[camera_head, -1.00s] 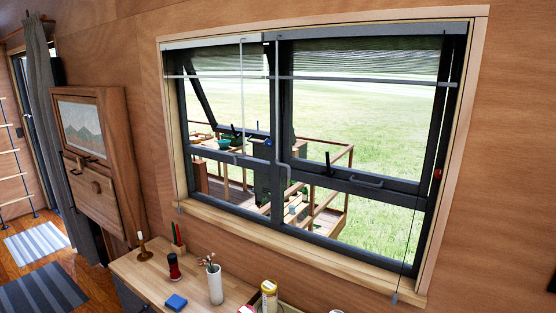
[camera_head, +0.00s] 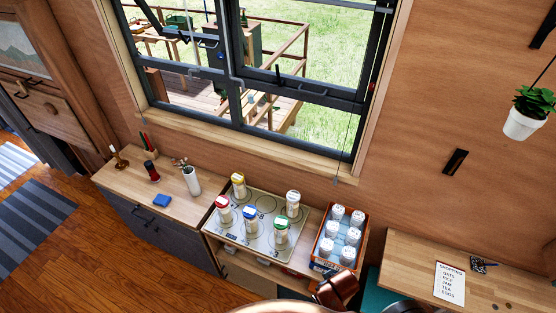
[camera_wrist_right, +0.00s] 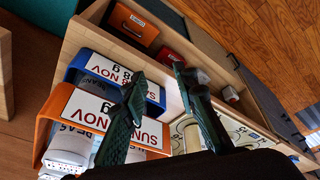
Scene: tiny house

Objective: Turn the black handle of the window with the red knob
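The window (camera_head: 239,88) is at the top of the head view, its upper part cut off. A small red knob (camera_head: 371,87) is on the right side of its dark frame. A black handle (camera_head: 278,75) stands upright on the lower rail of the right sash. A grey pull (camera_head: 312,97) is on the rail to its right. My right gripper (camera_wrist_right: 158,75) shows in the right wrist view, its dark fingers apart and empty, above crates and the counter. It is well below the window. My left gripper is not in view.
Below the window, a board (camera_head: 207,236) holds several jars with coloured lids. An orange crate (camera_head: 315,262) of white-lidded jars is to its right; the crate also shows in the right wrist view (camera_wrist_right: 50,128). A blind cord (camera_head: 346,150) hangs by the window's right side. A potted plant (camera_head: 523,122) hangs at right.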

